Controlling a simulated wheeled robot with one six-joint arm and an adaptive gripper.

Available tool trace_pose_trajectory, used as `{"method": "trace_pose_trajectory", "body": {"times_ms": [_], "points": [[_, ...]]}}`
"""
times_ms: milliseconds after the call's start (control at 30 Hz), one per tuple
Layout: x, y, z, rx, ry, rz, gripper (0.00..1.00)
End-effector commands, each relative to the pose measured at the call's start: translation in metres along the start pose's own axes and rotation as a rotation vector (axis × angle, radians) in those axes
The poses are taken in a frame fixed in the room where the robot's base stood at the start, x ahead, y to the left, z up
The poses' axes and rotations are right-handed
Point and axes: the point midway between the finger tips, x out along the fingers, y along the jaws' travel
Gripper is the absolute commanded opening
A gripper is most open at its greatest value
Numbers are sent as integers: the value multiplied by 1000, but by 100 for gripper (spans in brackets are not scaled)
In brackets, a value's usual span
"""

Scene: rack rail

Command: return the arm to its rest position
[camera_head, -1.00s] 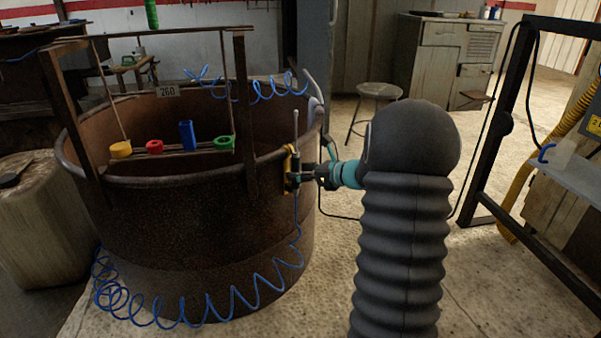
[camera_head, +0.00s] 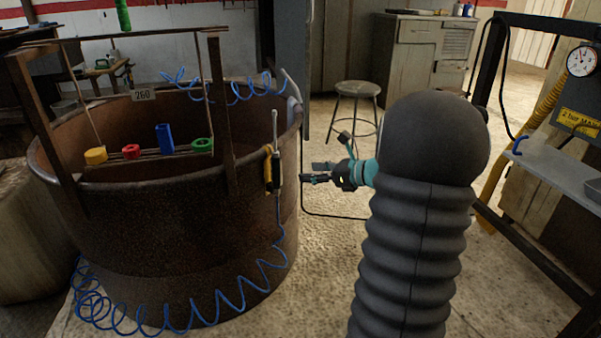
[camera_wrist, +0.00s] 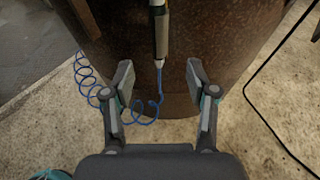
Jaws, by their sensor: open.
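My gripper (camera_head: 318,173) is in the middle of the head view, to the right of the rusty drum and apart from it. In the wrist view my gripper (camera_wrist: 162,85) has its two fingers spread wide with nothing between them. A pen-shaped tool (camera_head: 276,165) with a dark grip and a pale tip hangs upright at the drum's right side by a yellow holder (camera_head: 267,167). The tool also shows in the wrist view (camera_wrist: 161,35), beyond the fingers. A coiled blue hose (camera_head: 225,300) runs from its lower end.
The large rusty drum (camera_head: 180,225) fills the left. A shelf inside carries yellow (camera_head: 95,156), red (camera_head: 131,152), blue (camera_head: 165,138) and green (camera_head: 202,145) pieces. A stool (camera_head: 357,90) stands behind my gripper. A dark frame with a gauge (camera_head: 581,61) stands at the right. Floor between is open.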

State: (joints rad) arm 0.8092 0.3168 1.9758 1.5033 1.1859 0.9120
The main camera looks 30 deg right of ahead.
Motion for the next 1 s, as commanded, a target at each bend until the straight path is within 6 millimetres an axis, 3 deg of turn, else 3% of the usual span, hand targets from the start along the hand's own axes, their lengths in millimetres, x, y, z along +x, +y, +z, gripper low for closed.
{"method": "trace_pose_trajectory", "body": {"times_ms": [433, 533, 733, 1000], "points": [[-10, -1, -1, -53, 3, -4, 58], [-10, 4, -16, -168, 63, 19, 58], [-23, 47, -74, -460, 271, 183, 58], [-52, 143, -90, -1026, 495, 546, 58]]}}
